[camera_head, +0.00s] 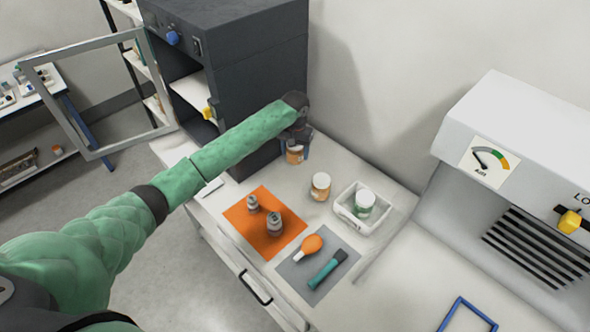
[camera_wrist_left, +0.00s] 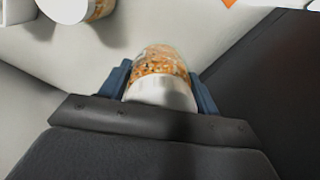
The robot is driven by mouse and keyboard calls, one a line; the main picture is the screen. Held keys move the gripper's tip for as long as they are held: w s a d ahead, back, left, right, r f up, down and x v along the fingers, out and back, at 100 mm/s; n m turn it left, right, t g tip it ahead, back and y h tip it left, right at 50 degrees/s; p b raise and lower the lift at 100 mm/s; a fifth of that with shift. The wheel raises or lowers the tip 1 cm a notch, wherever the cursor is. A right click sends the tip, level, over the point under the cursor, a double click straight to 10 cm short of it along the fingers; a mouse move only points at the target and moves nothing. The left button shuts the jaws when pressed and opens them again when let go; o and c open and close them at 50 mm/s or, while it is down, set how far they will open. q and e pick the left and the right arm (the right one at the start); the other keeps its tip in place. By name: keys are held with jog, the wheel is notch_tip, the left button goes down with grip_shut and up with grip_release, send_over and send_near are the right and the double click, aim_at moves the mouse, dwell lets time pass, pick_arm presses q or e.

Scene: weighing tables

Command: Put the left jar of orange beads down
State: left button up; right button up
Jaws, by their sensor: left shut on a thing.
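The left jar of orange beads (camera_head: 294,154) is below my left gripper (camera_head: 297,141), close to the dark cabinet, at the back of the white table. My left gripper is shut on it. In the left wrist view the jar (camera_wrist_left: 160,75) is between the two blue fingers, its white lid (camera_wrist_left: 162,93) towards the palm. I cannot tell whether its base touches the table. A second jar with orange contents (camera_head: 320,187) stands to the right on the table; it also shows in the left wrist view (camera_wrist_left: 98,10) at the upper left. My right gripper is not in view.
A white tray (camera_head: 347,222) holds a green-labelled jar (camera_head: 363,203). An orange mat (camera_head: 238,217) carries two metal weights. A grey mat (camera_head: 293,271) carries an orange bulb (camera_head: 312,243) and a teal tool (camera_head: 328,269). The dark cabinet (camera_head: 250,70) stands close on the left.

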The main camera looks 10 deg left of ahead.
aim_at(294, 161)
pick_arm(q)
notch_tip(294, 161, down, 4)
jog(key=shift+s+a+f+b, duration=0.1)
jog(key=shift+s+b, duration=0.05)
jog(key=shift+b, duration=0.8)
jog(key=shift+f+b, duration=0.35)
jog(key=shift+f, duration=0.1)
jog(key=shift+f+b, duration=0.55)
jog(key=shift+f, duration=0.05)
jog(key=shift+f+b, duration=0.8)
jog(key=shift+f, duration=0.1)
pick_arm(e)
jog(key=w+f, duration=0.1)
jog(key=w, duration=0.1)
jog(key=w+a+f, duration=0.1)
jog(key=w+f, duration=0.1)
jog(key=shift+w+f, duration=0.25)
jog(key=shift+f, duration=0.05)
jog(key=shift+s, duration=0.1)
